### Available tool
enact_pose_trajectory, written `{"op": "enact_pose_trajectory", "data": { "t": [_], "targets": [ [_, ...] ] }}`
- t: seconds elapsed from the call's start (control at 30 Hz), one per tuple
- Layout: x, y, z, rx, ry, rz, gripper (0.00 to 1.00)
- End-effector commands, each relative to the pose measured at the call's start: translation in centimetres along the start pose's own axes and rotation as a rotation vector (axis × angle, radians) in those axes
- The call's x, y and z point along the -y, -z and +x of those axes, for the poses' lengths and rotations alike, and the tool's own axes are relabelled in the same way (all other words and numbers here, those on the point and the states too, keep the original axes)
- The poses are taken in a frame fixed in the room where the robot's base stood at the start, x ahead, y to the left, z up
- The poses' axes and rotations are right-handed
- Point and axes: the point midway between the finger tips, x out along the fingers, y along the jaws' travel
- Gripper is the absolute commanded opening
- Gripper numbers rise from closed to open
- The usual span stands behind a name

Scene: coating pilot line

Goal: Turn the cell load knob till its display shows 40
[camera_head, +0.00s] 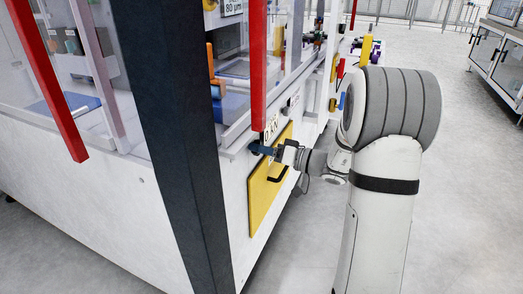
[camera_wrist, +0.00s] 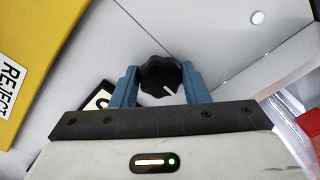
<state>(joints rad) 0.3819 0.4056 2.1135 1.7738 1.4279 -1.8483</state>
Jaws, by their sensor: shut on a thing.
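The cell load knob (camera_wrist: 160,76) is black and lobed, with a white pointer line toward its lower right in the wrist view. My gripper (camera_wrist: 158,84) has its blue fingers on both sides of the knob and is shut on it. In the head view my gripper (camera_head: 262,149) is at the machine's side panel, and the knob is hidden there. A white label ending in "0 kN" (camera_head: 271,129) sits just above the gripper. In the wrist view a dark-framed display or label (camera_wrist: 98,97) is mostly covered by my gripper, so its reading cannot be told.
A yellow panel (camera_head: 262,195) with a black handle is below the gripper; its REJECT label (camera_wrist: 10,88) shows in the wrist view. A red bar (camera_head: 258,65) hangs close above the gripper. A dark post (camera_head: 180,140) stands left. Floor at right is clear.

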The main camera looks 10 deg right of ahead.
Motion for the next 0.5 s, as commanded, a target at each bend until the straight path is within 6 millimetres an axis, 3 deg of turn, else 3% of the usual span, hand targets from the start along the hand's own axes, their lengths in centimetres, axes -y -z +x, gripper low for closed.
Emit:
{"op": "enact_pose_trajectory", "data": {
  "t": [0.27,0.5],
  "targets": [
    [0.01,-0.07,0.02,0.001,0.0,0.113,0.18],
    [0.11,-0.03,0.04,0.002,-0.001,0.314,0.18]
  ]
}}
